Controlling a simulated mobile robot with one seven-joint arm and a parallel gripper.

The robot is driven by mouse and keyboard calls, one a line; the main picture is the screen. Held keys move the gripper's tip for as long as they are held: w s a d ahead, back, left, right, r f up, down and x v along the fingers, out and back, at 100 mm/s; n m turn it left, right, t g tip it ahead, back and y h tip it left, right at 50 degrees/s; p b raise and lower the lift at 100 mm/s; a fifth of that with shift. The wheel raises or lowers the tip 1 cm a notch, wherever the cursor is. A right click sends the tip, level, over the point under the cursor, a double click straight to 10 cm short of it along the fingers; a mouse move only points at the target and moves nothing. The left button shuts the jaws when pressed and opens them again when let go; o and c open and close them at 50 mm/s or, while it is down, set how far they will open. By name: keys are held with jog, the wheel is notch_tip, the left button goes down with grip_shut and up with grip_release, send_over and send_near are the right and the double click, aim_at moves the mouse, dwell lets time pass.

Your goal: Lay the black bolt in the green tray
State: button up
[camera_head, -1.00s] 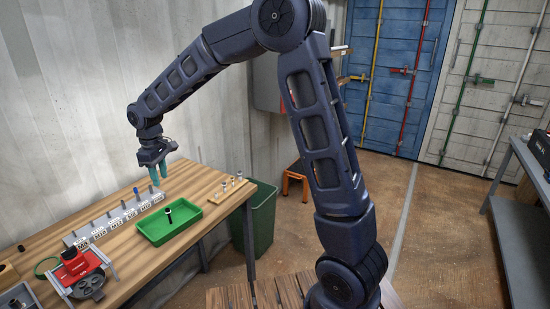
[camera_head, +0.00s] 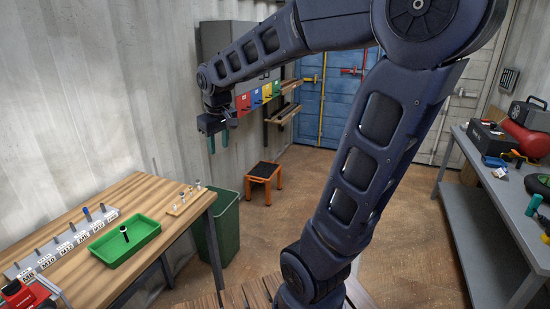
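The green tray (camera_head: 146,236) lies on the wooden workbench at the lower left. A small dark bolt with a pale end (camera_head: 124,233) is inside the tray, near its left part; it looks upright or tilted, and I cannot tell which. My gripper (camera_head: 218,142) hangs by the wall, well above and to the right of the tray. Its two teal fingers are apart with nothing seen between them.
On the workbench (camera_head: 150,193), a labelled rack (camera_head: 62,247) with several pegs stands left of the tray and a small block with pegs (camera_head: 186,200) behind right. A green bin (camera_head: 222,228) and orange stool (camera_head: 263,178) stand beyond. A grey bench (camera_head: 480,210) is at right.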

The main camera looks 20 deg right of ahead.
jog(key=s+d+f+m+t, duration=0.1)
jog(key=s+d+m, duration=0.4)
jog(key=s+d, duration=0.7)
jog(key=shift+s+d+f+t, duration=0.3)
jog(key=shift+s+d+t, duration=0.1)
jog(key=shift+d, duration=0.2)
